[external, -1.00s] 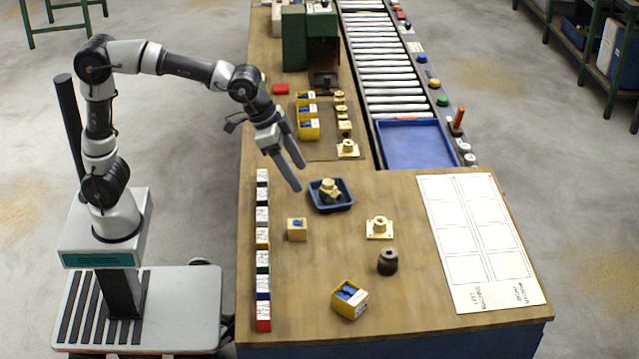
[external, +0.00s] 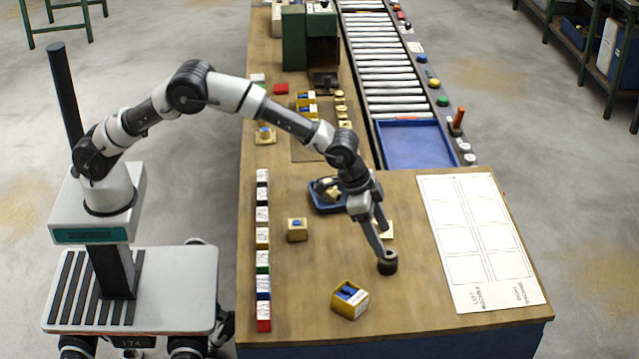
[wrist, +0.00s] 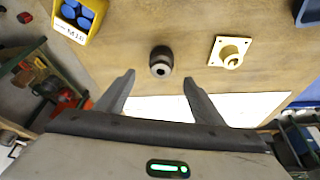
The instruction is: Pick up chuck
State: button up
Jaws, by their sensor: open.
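The chuck (external: 388,264) is a small dark cylinder standing upright on the wooden workbench, between the yellow bin and the white sheet. In the wrist view the chuck (wrist: 161,62) shows its round top with a pale centre hole, beyond and between my fingertips. My gripper (external: 381,243) is open and points down at the chuck from just above and behind it. In the wrist view my gripper (wrist: 158,78) has its two fingers spread with nothing between them. Whether a finger touches the chuck I cannot tell.
A yellow bin with blue pieces (external: 350,299) stands front left of the chuck. A brass flanged part (external: 388,230) is partly hidden behind my gripper. A blue tray (external: 322,203) lies farther back. The white marked sheet (external: 475,240) lies right. Bare bench surrounds the chuck.

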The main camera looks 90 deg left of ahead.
aim_at(387, 257)
jog(key=x, duration=0.3)
jog(key=shift+f, duration=0.2)
jog(key=shift+x, duration=2.75)
jog(key=shift+s+a, duration=0.15)
jog(key=shift+c, duration=0.3)
